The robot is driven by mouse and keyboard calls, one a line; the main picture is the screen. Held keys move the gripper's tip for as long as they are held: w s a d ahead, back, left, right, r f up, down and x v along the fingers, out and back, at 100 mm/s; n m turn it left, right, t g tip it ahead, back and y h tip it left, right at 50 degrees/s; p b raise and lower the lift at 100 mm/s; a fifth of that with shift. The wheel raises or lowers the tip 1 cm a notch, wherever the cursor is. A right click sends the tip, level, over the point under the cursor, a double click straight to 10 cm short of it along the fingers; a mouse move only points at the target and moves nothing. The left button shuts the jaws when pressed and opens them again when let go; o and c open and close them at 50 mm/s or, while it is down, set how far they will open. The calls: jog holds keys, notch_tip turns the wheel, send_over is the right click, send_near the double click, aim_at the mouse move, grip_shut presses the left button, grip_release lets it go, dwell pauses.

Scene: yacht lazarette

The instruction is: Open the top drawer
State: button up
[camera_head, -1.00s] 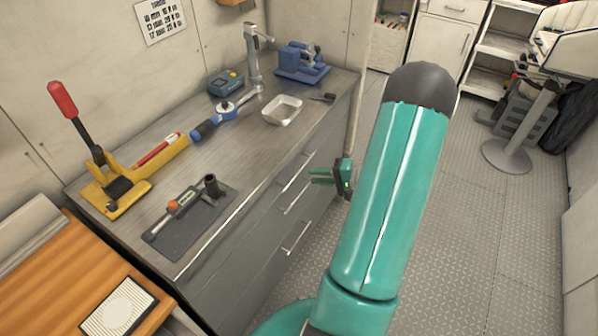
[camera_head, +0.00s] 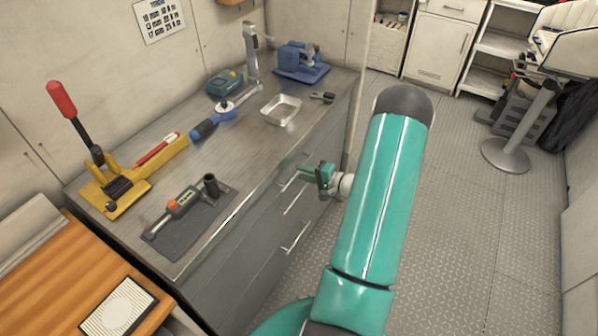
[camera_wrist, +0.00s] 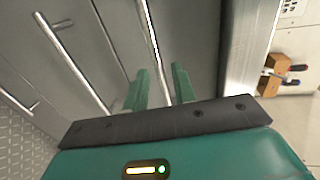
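The grey drawer cabinet (camera_head: 237,275) stands under a metal worktop, its drawers shut. The top drawer's bar handle (camera_wrist: 148,30) runs along the front nearest the worktop edge; in the head view my gripper partly covers it. My gripper (camera_head: 300,173) is at the cabinet front, by the far part of this handle. In the wrist view the two green fingers of my gripper (camera_wrist: 161,87) are apart, and the bar runs down between them with a gap on each side. I cannot tell how deep the bar sits between them. The middle handle (camera_wrist: 70,60) lies to the left.
The worktop (camera_head: 185,165) holds a yellow tool (camera_head: 118,190), a dark mat with tools (camera_head: 185,230), a metal tray (camera_head: 281,110) and a blue vise (camera_head: 301,66). The floor (camera_head: 450,220) right of the cabinet is clear. A round-based stand (camera_head: 507,155) is farther right.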

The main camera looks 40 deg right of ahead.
jog(key=shift+x, duration=1.15)
jog(key=shift+c, duration=0.2)
grip_shut()
